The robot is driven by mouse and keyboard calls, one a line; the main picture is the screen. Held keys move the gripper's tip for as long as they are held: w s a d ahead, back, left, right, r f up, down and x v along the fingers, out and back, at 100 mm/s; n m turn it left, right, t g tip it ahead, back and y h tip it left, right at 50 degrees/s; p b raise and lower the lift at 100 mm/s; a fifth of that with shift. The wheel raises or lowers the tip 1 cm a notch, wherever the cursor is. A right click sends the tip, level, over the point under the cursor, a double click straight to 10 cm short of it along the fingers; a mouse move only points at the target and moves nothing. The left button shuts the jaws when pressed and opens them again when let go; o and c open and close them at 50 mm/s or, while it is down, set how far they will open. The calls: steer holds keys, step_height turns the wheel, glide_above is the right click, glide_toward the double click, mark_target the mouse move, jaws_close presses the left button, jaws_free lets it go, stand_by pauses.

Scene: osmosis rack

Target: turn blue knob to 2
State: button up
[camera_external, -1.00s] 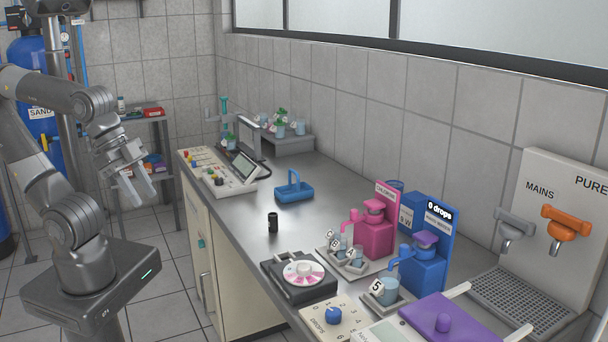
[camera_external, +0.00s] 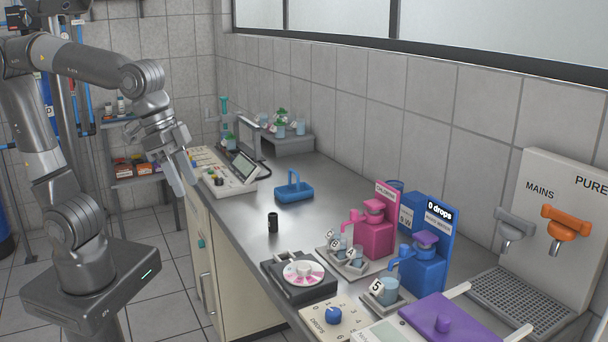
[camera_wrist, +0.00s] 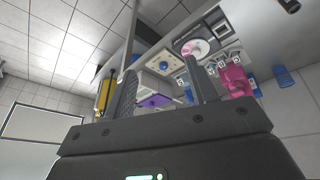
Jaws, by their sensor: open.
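The blue knob (camera_external: 333,316) sits on a cream dial panel (camera_external: 345,304) with printed numbers and the word DROPS, at the front edge of the counter. Its pointer direction is too small to tell. In the wrist view the knob (camera_wrist: 164,65) and its panel (camera_wrist: 172,62) show far off between the fingers. My gripper (camera_external: 184,172) is open and empty, in the air left of the counter, well away from the knob. In the wrist view its two fingers (camera_wrist: 160,97) stand apart with nothing between them.
A black device with a disc (camera_external: 303,272) lies beside the dial panel. Pink (camera_external: 375,232) and blue (camera_external: 424,265) dispensers with numbered cups stand behind. A purple lid (camera_external: 450,322) lies to the right. A black cylinder (camera_external: 272,222) and blue carrier (camera_external: 294,190) stand farther back.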

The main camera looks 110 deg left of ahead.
steer(key=w+f+n+g, duration=0.2)
steer(key=w+f+n, duration=0.1)
steer(key=w, duration=1.3)
steer(key=n+g, duration=0.2)
steer(key=n, duration=0.2)
glide_above(334, 311)
step_height(334, 311, down, 12)
step_height(334, 311, down, 11)
steer(key=shift+r, duration=0.2)
steer(key=c, duration=1)
steer(key=shift+o, duration=0.2)
